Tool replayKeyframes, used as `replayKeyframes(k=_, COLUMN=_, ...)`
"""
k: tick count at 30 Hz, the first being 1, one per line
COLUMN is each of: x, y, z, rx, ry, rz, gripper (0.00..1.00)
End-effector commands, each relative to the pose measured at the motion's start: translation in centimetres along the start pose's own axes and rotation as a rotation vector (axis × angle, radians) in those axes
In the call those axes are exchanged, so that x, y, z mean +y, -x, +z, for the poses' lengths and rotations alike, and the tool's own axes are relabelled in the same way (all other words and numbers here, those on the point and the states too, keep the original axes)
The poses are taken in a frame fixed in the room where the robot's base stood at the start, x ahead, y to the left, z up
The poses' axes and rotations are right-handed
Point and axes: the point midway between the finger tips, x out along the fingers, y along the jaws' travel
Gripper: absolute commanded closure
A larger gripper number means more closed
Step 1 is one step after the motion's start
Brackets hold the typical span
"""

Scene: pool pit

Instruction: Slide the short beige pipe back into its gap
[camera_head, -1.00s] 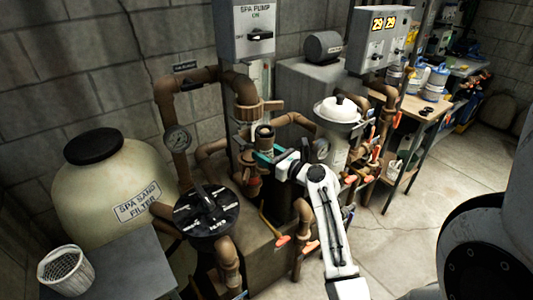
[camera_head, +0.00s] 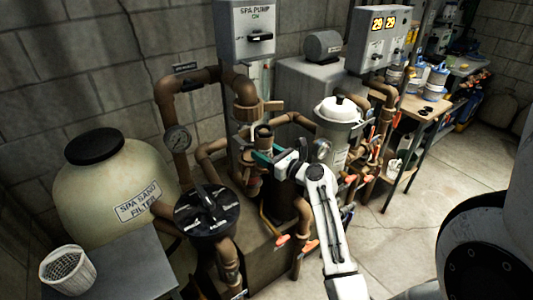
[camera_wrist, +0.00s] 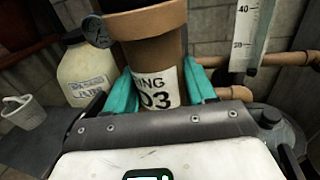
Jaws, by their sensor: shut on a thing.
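The short beige pipe (camera_wrist: 160,60) stands nearly upright in the wrist view, with a brown collar at its top and a white label ending in "ING" and "03". My gripper (camera_wrist: 160,88) has its teal fingers on either side of the pipe and is shut on it. In the head view the pipe (camera_head: 265,142) is small among the brown pipework, with my gripper (camera_head: 268,158) at it from the right. The pipe's lower end is hidden behind my gripper, and I cannot tell how it sits to the gap.
The black-lidded strainer (camera_head: 207,208) is at the front left, beside the spa sand filter (camera_head: 100,185). A white-lidded canister (camera_head: 338,112) stands close behind my arm. Brown pipes and valves crowd around the gripper. Clear floor (camera_head: 440,190) lies to the right.

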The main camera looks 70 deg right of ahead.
Motion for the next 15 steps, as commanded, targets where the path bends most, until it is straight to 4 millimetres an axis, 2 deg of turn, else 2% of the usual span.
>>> replayKeyframes(k=15, x=-0.3, y=-1.2, z=0.2, rx=-0.002, ry=0.001, rz=0.0, gripper=0.72)
